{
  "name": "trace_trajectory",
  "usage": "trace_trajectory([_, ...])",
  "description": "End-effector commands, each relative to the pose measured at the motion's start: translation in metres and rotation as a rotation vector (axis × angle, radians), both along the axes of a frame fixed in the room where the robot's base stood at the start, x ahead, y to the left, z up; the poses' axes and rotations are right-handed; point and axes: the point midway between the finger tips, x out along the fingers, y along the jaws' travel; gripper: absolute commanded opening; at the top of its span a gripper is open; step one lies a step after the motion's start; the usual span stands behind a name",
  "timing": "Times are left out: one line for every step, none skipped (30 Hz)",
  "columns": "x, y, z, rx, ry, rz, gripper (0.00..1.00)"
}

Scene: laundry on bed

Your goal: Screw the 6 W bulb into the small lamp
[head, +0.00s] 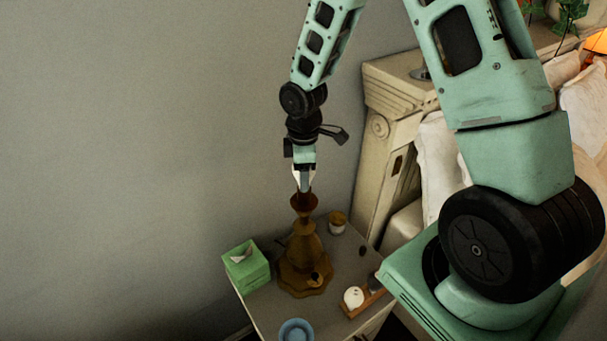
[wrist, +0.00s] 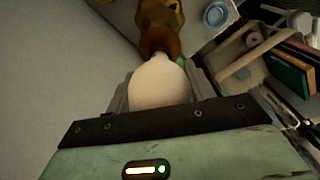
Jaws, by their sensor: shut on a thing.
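The small lamp (head: 303,245) is a brass-brown stand with a scalloped base and a flared cup at its top, upright on the nightstand. My gripper (head: 304,182) is directly above the cup, pointing down. In the wrist view it is shut on a pale round bulb (wrist: 160,84), held between the two fingers. The bulb's far end meets the brown cup of the lamp (wrist: 160,40); its base is hidden, so I cannot tell how deep it sits. No wattage marking is readable. In the head view the fingers mostly hide the bulb.
On the nightstand (head: 258,307) are a green tissue box (head: 246,268) left of the lamp, a small jar (head: 337,222) behind right, a wooden tray (head: 363,305) with a white round object (head: 353,297), and a blue dish (head: 296,331) in front. The bed's headboard (head: 385,140) stands right.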

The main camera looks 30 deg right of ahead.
Motion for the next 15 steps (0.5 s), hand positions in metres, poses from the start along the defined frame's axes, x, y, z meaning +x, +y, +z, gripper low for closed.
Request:
trace_trajectory([0.0005,0.0002,-0.0002,0.000,-0.001,-0.018,0.30])
trace_trajectory([0.0004,0.0001,0.0001,0.000,-0.001,-0.022,0.30])
trace_trajectory([0.0004,0.0000,0.0003,0.000,-0.001,-0.023,0.30])
trace_trajectory([0.0004,0.0000,0.0004,0.000,-0.001,-0.022,0.30])
trace_trajectory([0.0004,0.0000,0.0004,0.000,-0.001,-0.021,0.30])
trace_trajectory([0.0004,0.0000,0.0004,0.000,-0.001,-0.021,0.30])
trace_trajectory([0.0004,0.0000,0.0004,0.000,-0.001,-0.021,0.30])
trace_trajectory([0.0004,0.0000,0.0003,0.000,-0.001,-0.023,0.30])
trace_trajectory([0.0005,0.0000,-0.0002,-0.001,-0.001,-0.042,0.30])
trace_trajectory([0.0006,0.0001,-0.0008,-0.001,-0.002,-0.070,0.30])
trace_trajectory([0.0007,0.0003,-0.0013,0.000,-0.002,-0.110,0.30])
trace_trajectory([0.0009,0.0003,-0.0017,0.000,-0.002,-0.166,0.30])
trace_trajectory([0.0009,0.0000,-0.0018,-0.001,-0.003,-0.208,0.30])
trace_trajectory([0.0010,-0.0001,-0.0017,-0.001,-0.003,-0.245,0.30])
trace_trajectory([0.0010,0.0001,-0.0013,0.000,-0.002,-0.283,0.30])
